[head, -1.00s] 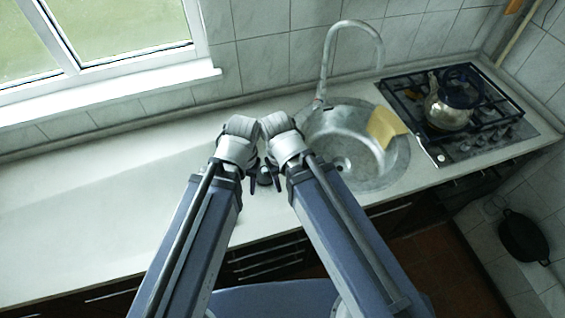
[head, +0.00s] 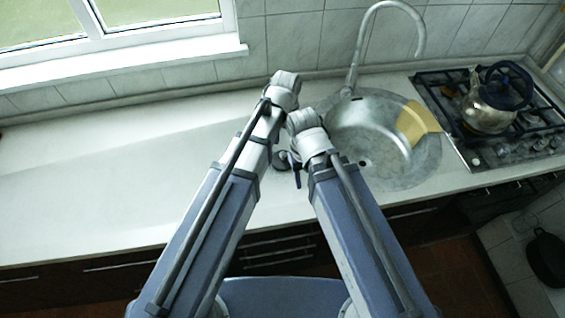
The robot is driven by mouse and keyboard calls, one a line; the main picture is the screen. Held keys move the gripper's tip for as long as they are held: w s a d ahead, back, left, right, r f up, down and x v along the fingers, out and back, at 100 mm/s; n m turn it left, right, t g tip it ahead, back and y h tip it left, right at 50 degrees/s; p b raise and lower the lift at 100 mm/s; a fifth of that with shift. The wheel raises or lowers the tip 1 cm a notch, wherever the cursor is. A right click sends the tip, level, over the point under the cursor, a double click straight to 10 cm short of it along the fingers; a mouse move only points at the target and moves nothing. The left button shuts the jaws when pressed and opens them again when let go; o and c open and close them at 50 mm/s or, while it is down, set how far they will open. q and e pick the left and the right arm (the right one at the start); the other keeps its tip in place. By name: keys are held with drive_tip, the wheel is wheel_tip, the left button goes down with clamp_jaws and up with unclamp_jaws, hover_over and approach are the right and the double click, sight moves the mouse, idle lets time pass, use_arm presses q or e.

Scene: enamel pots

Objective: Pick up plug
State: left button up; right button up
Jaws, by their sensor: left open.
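A small dark round object, likely the plug (head: 281,161), lies on the pale countertop just left of the sink (head: 392,145). It shows in the gap between my two forearms and is partly covered. My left gripper (head: 277,135) is open beside my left forearm, close to the plug on its far side; most of it is hidden by the arm. My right gripper (head: 297,174) shows only as a dark blue finger just right of the plug. Its jaw opening is hidden, and I cannot tell whether either gripper touches the plug.
A curved tap (head: 362,45) stands behind the sink. A yellow cloth (head: 416,122) lies over the sink's right side. A kettle (head: 491,103) stands on the gas hob (head: 468,140) at the right. The countertop (head: 90,190) at the left is clear.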

sight(283, 153)
use_arm(q)
drive_tip(key=shift+w+a+f+b, duration=0.1)
drive_tip(key=shift+a+f+b, duration=0.15)
drive_tip(key=shift+f+b, duration=1.05)
drive_tip(key=shift+w+a+f+b, duration=0.1)
drive_tip(key=shift+a+f+b, duration=0.1)
drive_tip(key=shift+f+b, duration=1.05)
use_arm(e)
drive_tip(key=shift+w+a+f, duration=0.1)
drive_tip(key=shift+a+f, duration=0.1)
drive_tip(key=shift+f, duration=0.65)
drive_tip(key=shift+w+a+f, duration=0.1)
drive_tip(key=shift+a+f, duration=0.05)
drive_tip(key=shift+f, duration=0.75)
drive_tip(key=shift+a+f, duration=0.2)
drive_tip(key=shift+f, duration=0.65)
use_arm(q)
drive_tip(key=shift+s+f, duration=0.1)
drive_tip(key=shift+f, duration=0.15)
use_arm(e)
drive_tip(key=shift+f, duration=0.2)
use_arm(q)
drive_tip(key=shift+r, duration=0.1)
use_arm(e)
drive_tip(key=shift+r, duration=0.1)
use_arm(q)
clamp_jaws()
